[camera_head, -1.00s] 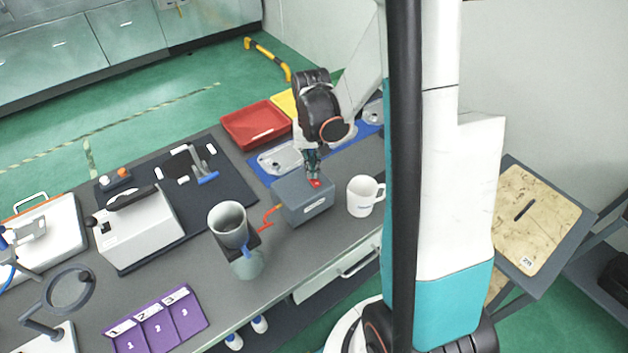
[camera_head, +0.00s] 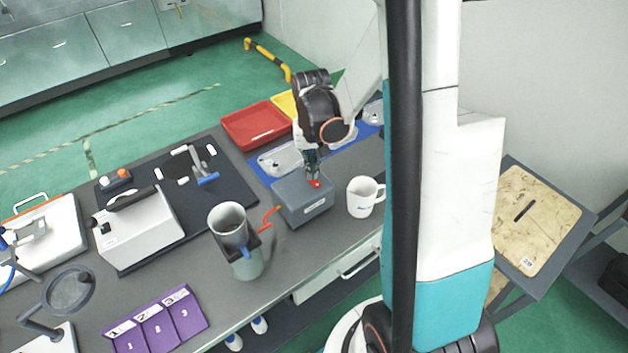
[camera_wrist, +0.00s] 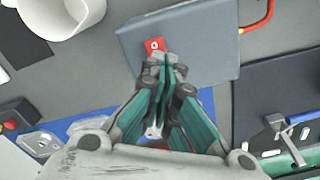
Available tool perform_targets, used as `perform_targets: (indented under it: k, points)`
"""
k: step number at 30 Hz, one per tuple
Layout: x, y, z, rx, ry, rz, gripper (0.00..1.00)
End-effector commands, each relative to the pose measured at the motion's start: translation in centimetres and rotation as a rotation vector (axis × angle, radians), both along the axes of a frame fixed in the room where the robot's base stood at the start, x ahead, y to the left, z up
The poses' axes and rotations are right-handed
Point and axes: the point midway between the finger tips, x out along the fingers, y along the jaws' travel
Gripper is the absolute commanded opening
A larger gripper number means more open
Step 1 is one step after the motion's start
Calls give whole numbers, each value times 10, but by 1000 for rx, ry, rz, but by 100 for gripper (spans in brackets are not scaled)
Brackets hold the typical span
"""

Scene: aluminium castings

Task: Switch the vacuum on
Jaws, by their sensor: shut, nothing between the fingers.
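The vacuum unit is a grey box (camera_head: 303,205) on the table, with a red hose at its left side. A red switch (camera_head: 315,183) sits on its top; it also shows in the wrist view as a red rocker (camera_wrist: 154,45) with a white mark. My gripper (camera_head: 313,176) is shut and empty, pointing down at the box top. In the wrist view my gripper's fingertips (camera_wrist: 167,62) are together right beside the red switch and cover its lower edge. I cannot tell whether they touch it, or which way the switch is set.
A white mug (camera_head: 363,197) stands close to the right of the box. A grey cup in a holder (camera_head: 230,222) stands to the left. A red tray (camera_head: 258,125) and a blue mat (camera_head: 262,172) with metal castings lie behind. Purple numbered bins (camera_head: 156,326) are at the front.

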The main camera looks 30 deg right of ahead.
Motion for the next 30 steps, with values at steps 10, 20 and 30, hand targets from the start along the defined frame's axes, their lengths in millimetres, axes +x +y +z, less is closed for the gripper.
perform_targets:
  k: [10,20,30]
  points:
    - [0,0,-4,0,0,0,0]
    - [0,0,-8,0,0,0,0]
    - [0,0,-13,0,0,0,0]
